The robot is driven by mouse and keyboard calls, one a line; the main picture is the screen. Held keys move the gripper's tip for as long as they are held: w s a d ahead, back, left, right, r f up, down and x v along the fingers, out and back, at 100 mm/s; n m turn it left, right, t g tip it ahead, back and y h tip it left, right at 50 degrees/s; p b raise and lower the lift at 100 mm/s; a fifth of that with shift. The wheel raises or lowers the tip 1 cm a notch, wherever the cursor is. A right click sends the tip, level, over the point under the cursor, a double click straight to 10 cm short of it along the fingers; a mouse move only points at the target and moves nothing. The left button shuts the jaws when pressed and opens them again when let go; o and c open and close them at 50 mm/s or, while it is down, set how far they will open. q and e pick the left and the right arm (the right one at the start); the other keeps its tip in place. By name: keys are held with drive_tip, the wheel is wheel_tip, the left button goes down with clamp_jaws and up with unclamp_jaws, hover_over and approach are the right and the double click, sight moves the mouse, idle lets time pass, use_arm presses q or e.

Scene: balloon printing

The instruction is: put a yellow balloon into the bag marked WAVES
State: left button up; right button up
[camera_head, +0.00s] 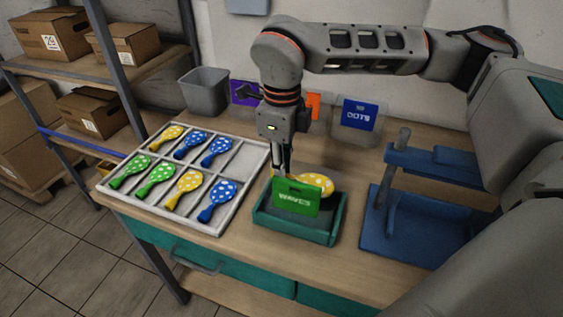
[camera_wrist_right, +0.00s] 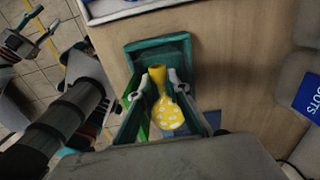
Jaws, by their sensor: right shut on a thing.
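My right gripper (camera_head: 281,172) is shut on a yellow balloon with white dots (camera_head: 319,183). In the right wrist view the balloon (camera_wrist_right: 170,116) lies between the fingers of the gripper (camera_wrist_right: 157,84), its neck toward the top. The green bag marked WAVES (camera_head: 296,198) stands in a teal holder (camera_head: 290,231). The balloon is at the bag's top, partly behind its front panel; how far it is inside I cannot tell. Another yellow balloon (camera_head: 187,183) lies in the white sorting tray (camera_head: 222,226). My left gripper is outside the head view; grey jointed parts (camera_wrist_right: 36,36) in the wrist view may be it.
The tray also holds blue and green balloons and a further yellow one (camera_head: 171,132). A blue stand (camera_head: 415,214) is right of the holder. A blue DOTS bag (camera_head: 359,115), orange and purple bags and a grey bin (camera_head: 205,92) stand along the back.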

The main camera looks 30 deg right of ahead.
use_arm(q)
drive_tip(key=shift+s+f, duration=0.2)
drive_tip(key=shift+f, duration=0.3)
use_arm(e)
drive_tip(key=shift+f, duration=0.6)
drive_tip(key=o, duration=0.8)
use_arm(q)
drive_tip(key=shift+w+r, duration=0.1)
drive_tip(key=shift+r, duration=0.2)
use_arm(e)
drive_tip(key=shift+r, duration=0.15)
